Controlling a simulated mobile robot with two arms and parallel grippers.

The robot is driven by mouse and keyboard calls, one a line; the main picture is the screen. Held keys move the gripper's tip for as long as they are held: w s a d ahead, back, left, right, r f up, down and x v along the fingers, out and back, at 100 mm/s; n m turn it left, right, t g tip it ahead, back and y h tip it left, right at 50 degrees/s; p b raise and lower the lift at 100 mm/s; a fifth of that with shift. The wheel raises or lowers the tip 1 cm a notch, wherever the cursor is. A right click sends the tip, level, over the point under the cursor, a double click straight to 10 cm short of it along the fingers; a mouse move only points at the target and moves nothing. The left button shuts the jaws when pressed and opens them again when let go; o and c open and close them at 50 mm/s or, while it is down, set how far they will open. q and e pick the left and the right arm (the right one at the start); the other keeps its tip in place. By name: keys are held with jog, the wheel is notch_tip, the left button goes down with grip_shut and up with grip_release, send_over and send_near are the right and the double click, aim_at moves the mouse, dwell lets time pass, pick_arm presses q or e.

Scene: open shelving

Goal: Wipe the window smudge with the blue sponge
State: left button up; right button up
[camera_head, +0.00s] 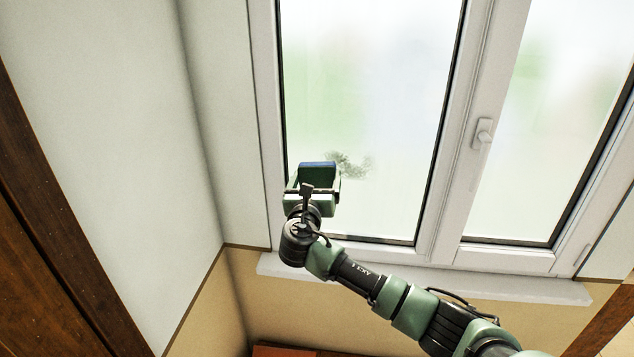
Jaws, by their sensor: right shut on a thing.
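A dark, speckled smudge (352,165) is on the lower left part of the left window pane (370,90). My right gripper (317,181) is in front of that pane, just left of the smudge. It is shut on the blue sponge (318,165), whose blue top edge shows between the green fingers. The rest of the sponge is hidden by the gripper. The sponge overlaps the left edge of the smudge in the picture; I cannot tell whether it touches the glass. My left gripper is not in view.
The white window frame has a handle (483,133) on its middle post. A white sill (430,280) runs below the window, under my right arm. A pale wall (120,120) stands close on the left, with dark wood (40,260) at the lower left.

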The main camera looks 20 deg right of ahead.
aim_at(346, 166)
jog(key=shift+s+d+r, duration=0.1)
jog(key=shift+s+d, duration=1.2)
jog(key=shift+d, duration=0.85)
jog(key=shift+s+d+f, duration=0.1)
jog(key=shift+s+d, duration=1.25)
jog(key=shift+d, duration=0.75)
jog(key=shift+s+d+r, duration=0.1)
jog(key=shift+s+d, duration=1.2)
jog(key=shift+d, duration=0.85)
jog(key=shift+w+a+r, duration=0.1)
jog(key=shift+r, duration=1)
jog(key=shift+w+a, duration=0.2)
jog(key=shift+a, duration=0.15)
jog(key=shift+w+a, duration=0.5)
jog(key=shift+a, duration=0.35)
jog(key=shift+w+a, duration=0.5)
jog(key=shift+a, duration=0.35)
jog(key=shift+w+a, duration=0.5)
jog(key=shift+a, duration=0.35)
jog(key=shift+w+a, duration=0.9)
jog(key=shift+a, duration=0.4)
jog(key=shift+w+a, duration=0.55)
jog(key=shift+a, duration=0.45)
jog(key=shift+w+a, duration=0.55)
jog(key=shift+a, duration=0.4)
jog(key=shift+w+a, duration=0.15)
jog(key=shift+w, duration=0.1)
